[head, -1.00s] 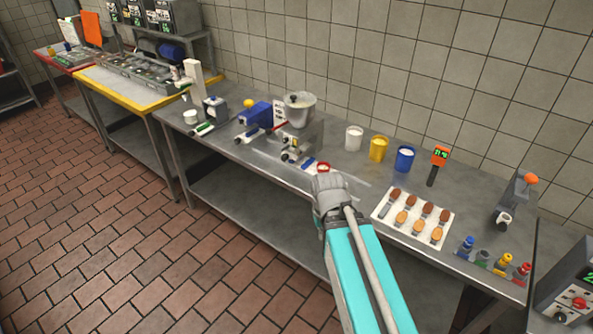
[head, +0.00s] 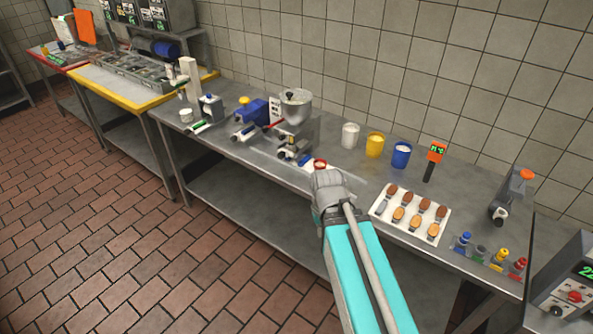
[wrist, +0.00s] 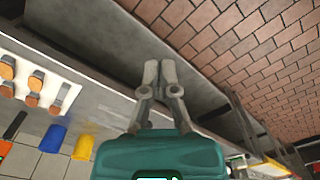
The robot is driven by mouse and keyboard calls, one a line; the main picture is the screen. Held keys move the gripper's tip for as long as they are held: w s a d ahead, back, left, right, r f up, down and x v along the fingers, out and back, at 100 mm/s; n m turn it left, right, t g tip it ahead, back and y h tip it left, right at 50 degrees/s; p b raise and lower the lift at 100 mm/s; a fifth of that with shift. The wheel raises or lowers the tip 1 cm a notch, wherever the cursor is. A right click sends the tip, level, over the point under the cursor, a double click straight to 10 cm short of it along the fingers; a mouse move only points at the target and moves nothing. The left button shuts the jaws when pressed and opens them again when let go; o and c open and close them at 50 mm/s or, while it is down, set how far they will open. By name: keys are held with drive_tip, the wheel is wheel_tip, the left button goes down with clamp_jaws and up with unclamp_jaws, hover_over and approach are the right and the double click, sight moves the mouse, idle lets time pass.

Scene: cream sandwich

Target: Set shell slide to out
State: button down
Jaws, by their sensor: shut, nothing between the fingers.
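I cannot tell for certain which part is the shell slide. A grey hopper machine (head: 297,110) stands at the middle of the steel table, with small blue and white parts (head: 291,154) low on its front. A small red-rimmed cup (head: 319,165) sits just right of them. My gripper (head: 324,174) is just in front of that cup near the table's front edge, its fingers mostly hidden by my wrist in the head view. In the wrist view my gripper (wrist: 162,66) has its fingers together and empty, beside the table's edge. A white tray (head: 376,206) of brown and tan shells lies to the right.
White (head: 350,136), yellow (head: 375,145) and blue (head: 401,155) cups stand behind, beside an orange display (head: 436,151). A blue device (head: 251,112) stands left of the hopper. A lever device (head: 511,192) and several coloured knobs are at the right end. The wall closes the back.

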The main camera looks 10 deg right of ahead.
idle(0.3)
